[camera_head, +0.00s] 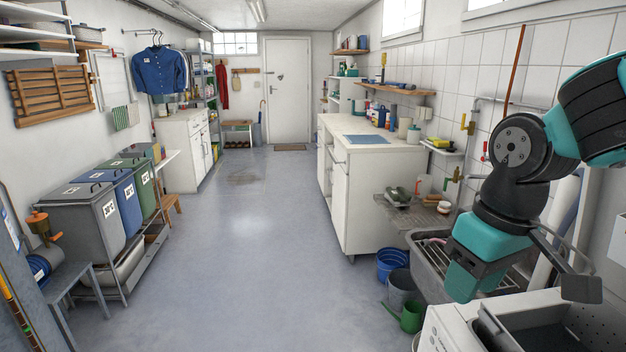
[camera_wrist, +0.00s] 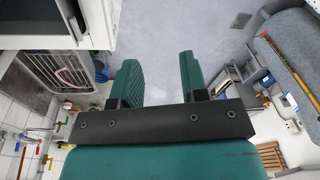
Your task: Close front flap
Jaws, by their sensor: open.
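A white appliance (camera_head: 437,335) stands at the lower right of the head view, cut off by the frame edge. A white body (camera_wrist: 50,42) with a dark edge is at the upper left of the wrist view, also cut off; I cannot tell whether it is the same appliance. No front flap can be clearly made out, so its position cannot be told. My gripper (camera_wrist: 160,78) is open, with its two green fingers apart and nothing between them. In the head view my gripper (camera_head: 468,285) hangs above the floor side of the appliance, beside the sink, pointing down.
A grey sink (camera_head: 430,258) with a rack lies behind my gripper. Blue and grey buckets (camera_head: 391,262) and a green watering can (camera_head: 411,316) stand on the floor below. A dark open tray (camera_head: 540,325) sits on the appliance. The middle floor is clear; bins (camera_head: 90,215) line the left.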

